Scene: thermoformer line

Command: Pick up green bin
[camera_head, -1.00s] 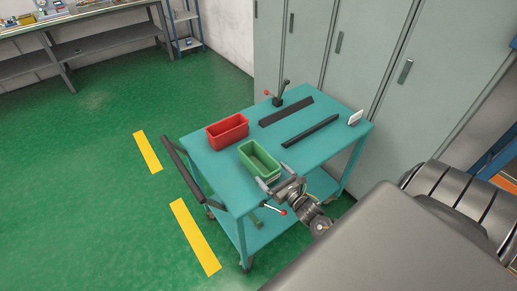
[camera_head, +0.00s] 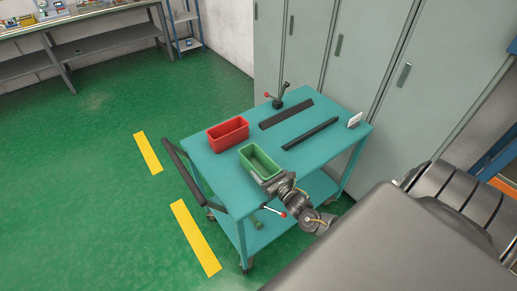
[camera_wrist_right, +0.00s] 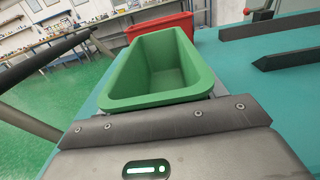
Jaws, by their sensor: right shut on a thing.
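The green bin (camera_head: 260,158) sits upright and empty on the teal cart's top (camera_head: 225,177). In the right wrist view the green bin (camera_wrist_right: 160,70) fills the middle, just beyond the gripper. My right gripper (camera_head: 268,180) is at the near end of the bin, shut on its near end wall or rim. The fingertips are mostly hidden behind the wrist in the head view. In the right wrist view the gripper (camera_wrist_right: 165,125) spans the near rim of the bin. I cannot tell whether the bin is lifted. My left gripper is not in view.
A red bin (camera_head: 228,134) stands behind and left of the green bin. Two dark bars (camera_head: 310,134) and a clamp with a red knob (camera_head: 281,96) are on the cart. A white card (camera_head: 354,119) stands at the right edge. Lockers (camera_head: 345,50) are close behind.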

